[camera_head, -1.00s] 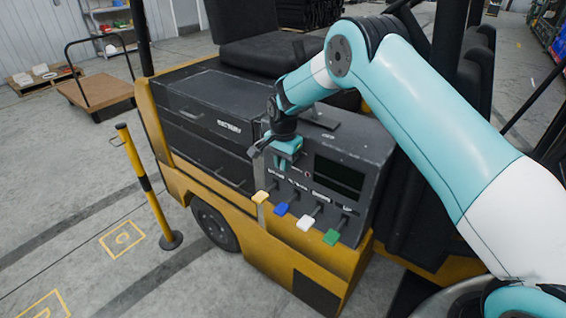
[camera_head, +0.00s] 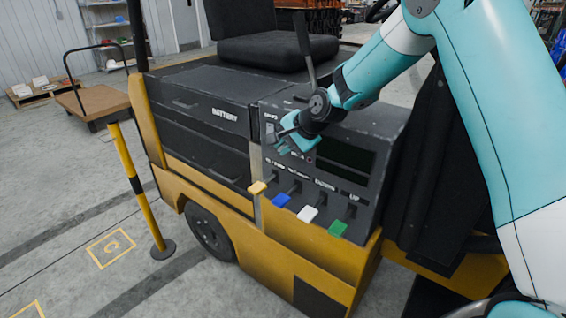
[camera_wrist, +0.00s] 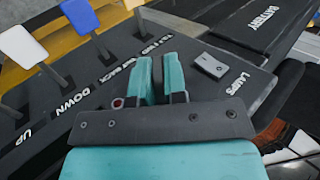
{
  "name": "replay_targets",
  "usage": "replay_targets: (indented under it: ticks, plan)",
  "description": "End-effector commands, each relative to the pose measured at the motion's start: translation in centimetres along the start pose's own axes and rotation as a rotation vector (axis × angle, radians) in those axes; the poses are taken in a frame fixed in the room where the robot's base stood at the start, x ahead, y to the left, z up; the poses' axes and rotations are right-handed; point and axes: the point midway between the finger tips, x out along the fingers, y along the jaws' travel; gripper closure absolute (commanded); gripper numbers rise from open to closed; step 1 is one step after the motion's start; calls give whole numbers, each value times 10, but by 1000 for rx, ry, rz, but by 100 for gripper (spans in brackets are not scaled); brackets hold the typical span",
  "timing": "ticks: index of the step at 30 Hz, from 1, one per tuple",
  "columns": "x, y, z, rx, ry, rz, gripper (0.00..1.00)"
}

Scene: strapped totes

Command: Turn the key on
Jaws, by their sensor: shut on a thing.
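My gripper (camera_head: 286,146) is at the upper left of the lift truck's dark control panel (camera_head: 322,182). In the wrist view its two teal fingers (camera_wrist: 160,84) are close together, low over the panel. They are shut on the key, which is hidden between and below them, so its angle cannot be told. A small red-ringed round part (camera_wrist: 118,103) sits just left of the fingers. A grey rocker switch (camera_wrist: 211,65) by the word LAMPS is to their right, apart from them.
Yellow (camera_head: 257,188), blue (camera_head: 281,200), white (camera_head: 308,213) and green (camera_head: 338,228) lever paddles stick out below the panel. A black lever (camera_head: 304,50) rises behind my wrist. A yellow post (camera_head: 140,190) stands on the floor at left.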

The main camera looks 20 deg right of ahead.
Motion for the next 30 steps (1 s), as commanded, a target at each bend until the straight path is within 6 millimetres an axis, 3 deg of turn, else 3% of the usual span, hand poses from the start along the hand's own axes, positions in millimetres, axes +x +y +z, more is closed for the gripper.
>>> replay_targets:
  ticks: [1, 15, 30]
  plan:
    - [7, 9, 0, 4, 0, -38, 100]
    - [4, 8, 0, 4, -1, -312, 100]
    - [2, 6, 0, 3, -2, -359, 100]
